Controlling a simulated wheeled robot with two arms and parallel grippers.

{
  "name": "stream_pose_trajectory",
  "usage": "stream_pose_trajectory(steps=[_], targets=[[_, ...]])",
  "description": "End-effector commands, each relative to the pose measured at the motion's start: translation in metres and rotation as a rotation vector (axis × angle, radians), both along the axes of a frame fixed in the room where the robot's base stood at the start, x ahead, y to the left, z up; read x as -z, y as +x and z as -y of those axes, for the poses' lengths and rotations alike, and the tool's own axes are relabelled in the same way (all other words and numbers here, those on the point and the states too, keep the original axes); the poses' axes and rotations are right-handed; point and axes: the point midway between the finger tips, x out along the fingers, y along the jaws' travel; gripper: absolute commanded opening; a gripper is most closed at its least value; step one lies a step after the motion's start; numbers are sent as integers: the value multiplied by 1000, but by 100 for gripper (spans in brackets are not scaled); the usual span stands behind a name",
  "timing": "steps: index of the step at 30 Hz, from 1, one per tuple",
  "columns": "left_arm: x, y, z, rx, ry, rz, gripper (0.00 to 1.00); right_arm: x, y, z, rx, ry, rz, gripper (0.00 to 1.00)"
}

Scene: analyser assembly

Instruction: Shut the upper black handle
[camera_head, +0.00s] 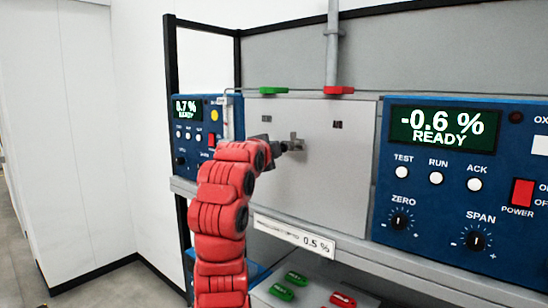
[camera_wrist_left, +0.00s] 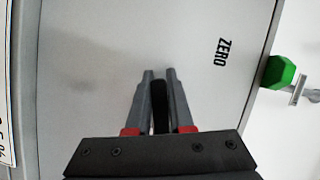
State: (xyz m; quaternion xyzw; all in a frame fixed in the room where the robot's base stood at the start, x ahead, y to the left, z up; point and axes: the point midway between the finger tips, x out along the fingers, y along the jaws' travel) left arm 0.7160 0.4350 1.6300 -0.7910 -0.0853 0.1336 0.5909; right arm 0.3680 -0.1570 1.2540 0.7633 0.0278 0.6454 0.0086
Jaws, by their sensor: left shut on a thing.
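My left gripper (camera_head: 296,143) is at the front of the pale grey panel between the two blue analysers, its arm coming up from below. In the left wrist view its two grey fingers (camera_wrist_left: 160,75) are shut on a narrow black handle (camera_wrist_left: 160,95) that lies between them. Most of the handle is hidden by the fingers and the gripper body. In the head view I cannot make the black handle out. A "ZERO" label (camera_wrist_left: 223,52) is on the panel near the fingers. My right gripper is not in view.
A green handle (camera_head: 274,90) and a red handle (camera_head: 339,90) sit along the panel's top edge; the green one also shows in the wrist view (camera_wrist_left: 277,71). Blue analysers stand left (camera_head: 187,165) and right (camera_head: 450,225). Green and red pieces lie below the "0.5 %" strip (camera_head: 300,238).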

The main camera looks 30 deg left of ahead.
Motion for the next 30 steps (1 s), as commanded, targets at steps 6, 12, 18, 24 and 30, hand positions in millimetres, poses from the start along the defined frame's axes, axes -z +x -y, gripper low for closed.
stream_pose_trajectory(steps=[6,12,18,24,30], targets=[[18,0,5,2,-208,-18,0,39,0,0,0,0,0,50],[23,-1,10,3,-395,-32,0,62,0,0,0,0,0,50],[28,-2,17,1,-586,-50,0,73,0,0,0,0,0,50],[32,-1,25,-1,-775,-66,0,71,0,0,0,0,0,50],[35,-2,33,-2,-954,-81,0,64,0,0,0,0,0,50]])
